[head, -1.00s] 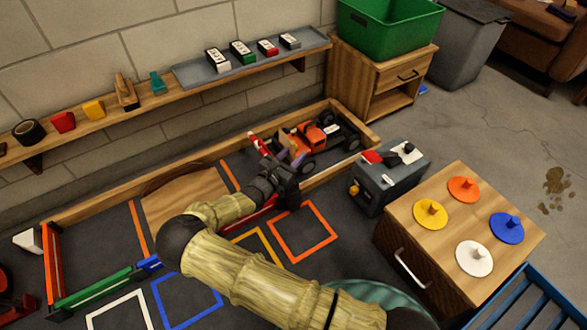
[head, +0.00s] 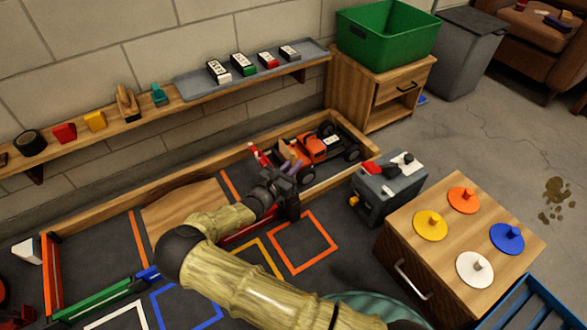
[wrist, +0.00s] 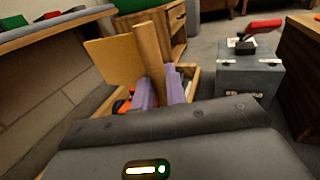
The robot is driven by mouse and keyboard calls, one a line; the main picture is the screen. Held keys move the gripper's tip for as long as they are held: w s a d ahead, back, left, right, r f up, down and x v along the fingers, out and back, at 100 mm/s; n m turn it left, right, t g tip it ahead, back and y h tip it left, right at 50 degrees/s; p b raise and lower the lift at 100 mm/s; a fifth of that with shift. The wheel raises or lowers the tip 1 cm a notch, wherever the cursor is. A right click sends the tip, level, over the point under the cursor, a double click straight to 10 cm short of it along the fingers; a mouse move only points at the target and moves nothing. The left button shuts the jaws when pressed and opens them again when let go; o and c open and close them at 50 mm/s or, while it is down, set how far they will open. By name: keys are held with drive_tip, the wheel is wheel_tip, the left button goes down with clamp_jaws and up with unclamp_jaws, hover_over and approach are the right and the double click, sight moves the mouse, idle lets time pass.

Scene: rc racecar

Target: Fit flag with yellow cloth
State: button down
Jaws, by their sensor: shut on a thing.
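My gripper (wrist: 160,93) is shut on the flag with yellow cloth; its purple fingers close around the lower part of the wooden pole (wrist: 148,50). The pole stands nearly upright in the wrist view, and the yellow cloth (wrist: 112,65) spreads to its left. In the head view, my gripper (head: 291,166) is beside the orange car (head: 313,148), at its left end. The flag is too small to make out clearly there. In the wrist view, the car shows only as orange bits (wrist: 122,104) behind the flag. The pole's lower end is hidden.
A low wooden border (head: 200,173) surrounds the track area. A grey toolbox (head: 388,190) stands right of the car. A wooden cabinet (head: 400,235) carries coloured discs. A wall shelf (head: 110,130) runs behind, and a green bin (head: 388,35) sits on a nightstand.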

sight(293, 152)
wheel_tip(293, 152, up, 10)
drive_tip(key=p, duration=0.5)
drive_tip(key=shift+f+p, duration=0.2)
drive_tip(key=shift+p, duration=0.2)
drive_tip(key=s+d+r+n+t+y+p, duration=0.1)
drive_tip(key=s+d+r+y+p, duration=0.1)
drive_tip(key=d+r+p, duration=0.4)
drive_tip(key=s+d+r+n+t+y+p, duration=0.1)
drive_tip(key=s+d+r+n+y+p, duration=0.1)
drive_tip(key=d+r+p, duration=0.5)
drive_tip(key=s+d+r, duration=0.1)
drive_tip(key=d+r, duration=0.1)
drive_tip(key=d, duration=0.2)
drive_tip(key=shift+s+d+y+p, duration=0.3)
drive_tip(key=shift+d, duration=0.1)
drive_tip(key=shift+w, duration=0.1)
